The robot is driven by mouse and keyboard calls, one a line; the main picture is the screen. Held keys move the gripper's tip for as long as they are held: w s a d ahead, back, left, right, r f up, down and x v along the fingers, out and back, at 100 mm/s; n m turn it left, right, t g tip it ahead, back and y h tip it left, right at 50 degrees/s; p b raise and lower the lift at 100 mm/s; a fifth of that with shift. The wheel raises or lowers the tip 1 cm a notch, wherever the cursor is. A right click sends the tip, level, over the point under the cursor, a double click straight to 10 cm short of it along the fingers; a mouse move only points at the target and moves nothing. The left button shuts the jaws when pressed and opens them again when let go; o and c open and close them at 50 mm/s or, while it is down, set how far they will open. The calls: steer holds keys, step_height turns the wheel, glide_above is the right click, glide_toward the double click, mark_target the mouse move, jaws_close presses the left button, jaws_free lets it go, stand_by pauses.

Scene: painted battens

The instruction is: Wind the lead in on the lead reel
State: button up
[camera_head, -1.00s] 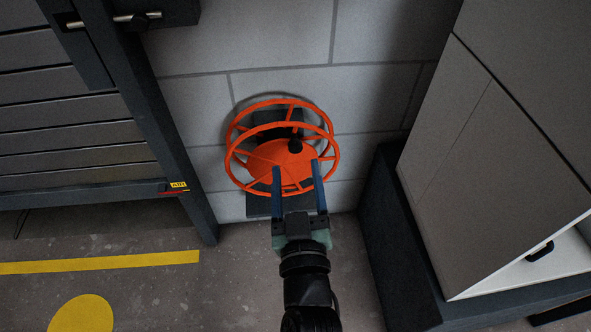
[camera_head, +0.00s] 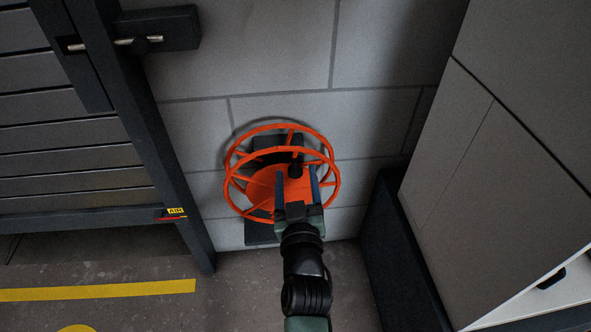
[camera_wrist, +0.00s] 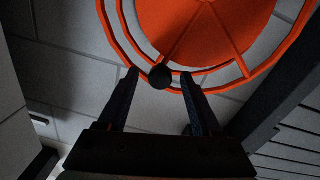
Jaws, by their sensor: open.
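The lead reel (camera_head: 262,184) is an orange spoked wheel with a solid orange middle, mounted low on the grey block wall. Its black knob (camera_head: 295,170) shows on the front, right of the middle. My gripper (camera_head: 297,172) is open in front of the reel, its two blue fingers on either side of the knob. In the wrist view the round dark knob (camera_wrist: 160,76) sits between the fingertips (camera_wrist: 160,77), with a gap on each side. The reel's orange face (camera_wrist: 200,30) fills the top of that view. I cannot make out the lead itself.
A dark slatted gate (camera_head: 75,150) with a bolt and a yellow AIR label stands at left. A grey cabinet (camera_head: 500,180) on a dark base (camera_head: 390,260) stands close at right. Floor with a yellow stripe (camera_head: 100,290) is clear at lower left.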

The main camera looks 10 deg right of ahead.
steer(key=shift+w, duration=1)
jaws_close()
stand_by(0.8)
